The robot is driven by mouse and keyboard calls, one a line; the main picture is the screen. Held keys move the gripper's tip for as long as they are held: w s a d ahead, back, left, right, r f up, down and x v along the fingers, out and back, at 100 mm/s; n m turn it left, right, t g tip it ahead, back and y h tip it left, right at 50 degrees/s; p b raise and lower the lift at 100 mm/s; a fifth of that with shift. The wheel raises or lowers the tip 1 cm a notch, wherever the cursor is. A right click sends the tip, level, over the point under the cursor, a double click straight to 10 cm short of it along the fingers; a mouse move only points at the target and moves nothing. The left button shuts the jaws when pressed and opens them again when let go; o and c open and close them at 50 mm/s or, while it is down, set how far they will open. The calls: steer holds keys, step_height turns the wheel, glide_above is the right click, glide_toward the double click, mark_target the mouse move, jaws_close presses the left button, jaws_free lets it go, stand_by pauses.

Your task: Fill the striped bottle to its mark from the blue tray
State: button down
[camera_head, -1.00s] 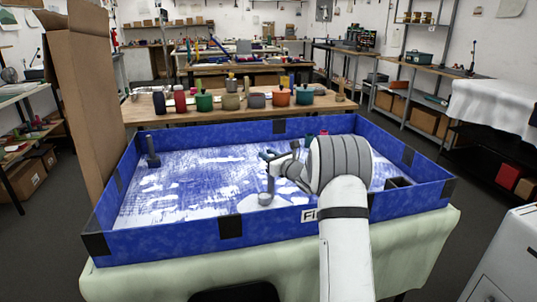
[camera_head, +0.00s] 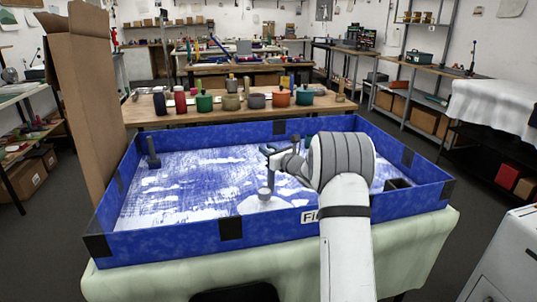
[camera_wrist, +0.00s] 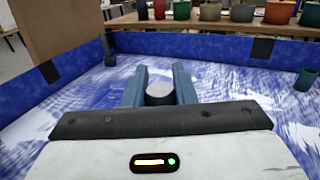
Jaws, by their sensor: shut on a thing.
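The blue tray (camera_head: 180,240) has high blue walls with black patches and a floor streaked blue and white. My gripper (camera_head: 273,158) is over the middle of the tray. In the wrist view its two blue fingers (camera_wrist: 160,85) are shut on a grey upright cylinder with a pale top (camera_wrist: 160,92). In the head view a small grey rounded piece (camera_head: 265,192) shows low beneath the gripper; it looks like the lower end of the held thing, but the join is unclear. I cannot make out a striped bottle; my wrist hides part of the tray's right side.
A dark post (camera_head: 153,152) stands at the tray's left. A teal cylinder (camera_wrist: 305,80) stands at the right in the wrist view. A small black box (camera_head: 397,184) is at the right inside the tray. A tall cardboard piece (camera_head: 90,95) rises behind the left wall. Several pots stand on the table behind.

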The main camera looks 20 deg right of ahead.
step_height(320, 180, up, 13)
steer(key=p, duration=0.5)
steer(key=shift+p, duration=0.35)
